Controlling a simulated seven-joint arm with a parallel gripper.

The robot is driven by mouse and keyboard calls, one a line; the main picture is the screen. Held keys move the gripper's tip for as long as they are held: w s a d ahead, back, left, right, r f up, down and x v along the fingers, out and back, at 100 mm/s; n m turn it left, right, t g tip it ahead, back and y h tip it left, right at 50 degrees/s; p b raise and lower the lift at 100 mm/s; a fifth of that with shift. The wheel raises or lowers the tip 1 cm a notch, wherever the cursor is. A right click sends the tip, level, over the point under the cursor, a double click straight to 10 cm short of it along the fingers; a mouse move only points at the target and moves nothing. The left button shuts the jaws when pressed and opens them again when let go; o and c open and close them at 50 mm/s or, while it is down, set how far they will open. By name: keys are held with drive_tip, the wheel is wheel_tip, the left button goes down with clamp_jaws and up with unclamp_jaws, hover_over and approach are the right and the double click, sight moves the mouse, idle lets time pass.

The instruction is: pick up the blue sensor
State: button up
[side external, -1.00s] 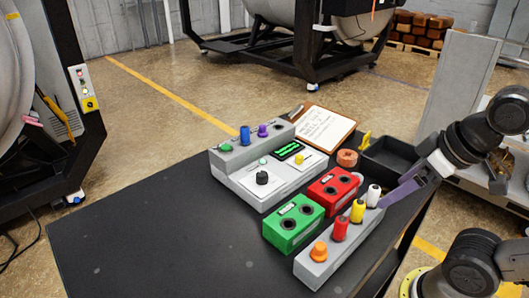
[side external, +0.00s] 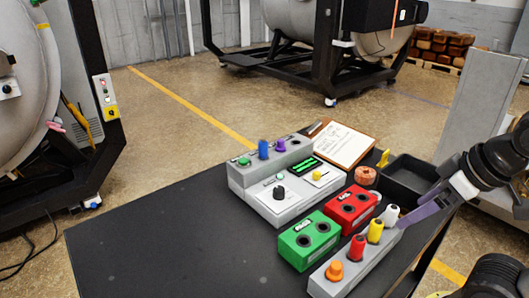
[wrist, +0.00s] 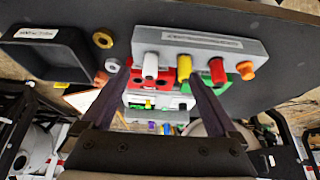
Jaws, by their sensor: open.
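The blue sensor (side external: 263,149) is a small upright cylinder. It stands in the back ledge of the grey control box (side external: 236,180), between a green knob (side external: 244,161) and a purple sensor (side external: 280,146). In the wrist view a small blue spot (wrist: 167,128) shows low between my fingers, mostly hidden. My gripper (side external: 402,223) is at the right side of the bench, beside the white sensor (side external: 391,215) and well away from the blue one. In the wrist view my gripper's (wrist: 158,72) two dark fingers are apart with nothing clearly held between them.
A grey rack (side external: 333,285) holds white, yellow, red and orange pieces near my gripper. A green box (side external: 309,241) and red box (side external: 352,208) stand between it and the control box. A black tray (side external: 408,181), copper ring (side external: 366,176) and clipboard (side external: 342,145) lie behind. The bench's left part is clear.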

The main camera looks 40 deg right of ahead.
idle(0.3)
drive_tip(key=c, duration=0.5)
drive_tip(key=shift+o, duration=0.2)
